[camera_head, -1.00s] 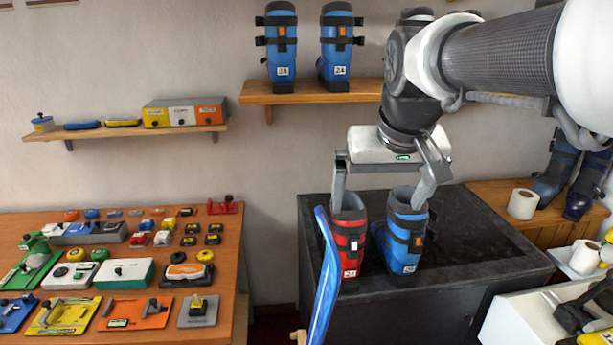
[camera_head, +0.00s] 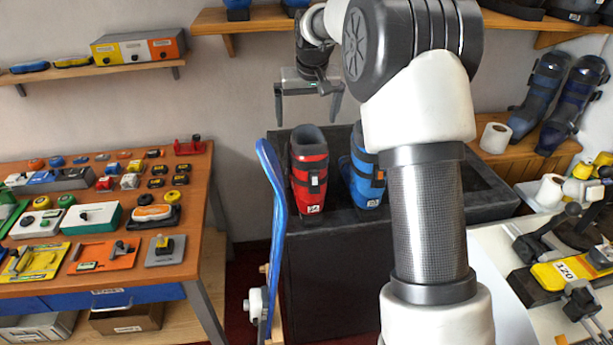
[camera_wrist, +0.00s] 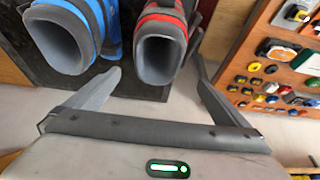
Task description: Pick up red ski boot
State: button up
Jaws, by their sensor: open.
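The red ski boot (camera_head: 310,172) stands upright on the dark bench (camera_head: 290,235), left of a blue boot (camera_head: 358,178). My gripper (camera_head: 306,118) is open and empty, above and behind the red boot in the head view. In the wrist view, the open top of the red boot (camera_wrist: 163,45) lies beyond my spread fingers (camera_wrist: 158,78), roughly midway between them. The blue boot (camera_wrist: 72,35) is to its left there, beyond the left finger. Neither finger looks to be touching a boot.
A blue ski (camera_head: 272,215) stands upright just left of the red boot. A table (camera_head: 200,215) with several ski bindings and tools is at left. A shelf (camera_head: 265,17) is above, and dark boots (camera_head: 560,100) stand at right. My arm covers the bench's middle.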

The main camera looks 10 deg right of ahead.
aim_at(307, 136)
jog(key=shift+d+p+x, duration=0.15)
jog(key=shift+p+x, duration=0.2)
jog(key=shift+x, duration=1.95)
jog(key=shift+d+p+x, duration=0.15)
jog(key=shift+p+x, duration=0.15)
jog(key=shift+x, duration=1.95)
jog(key=c, duration=1.4)
jog(key=shift+r, duration=0.15)
jog(key=shift+c, duration=0.3)
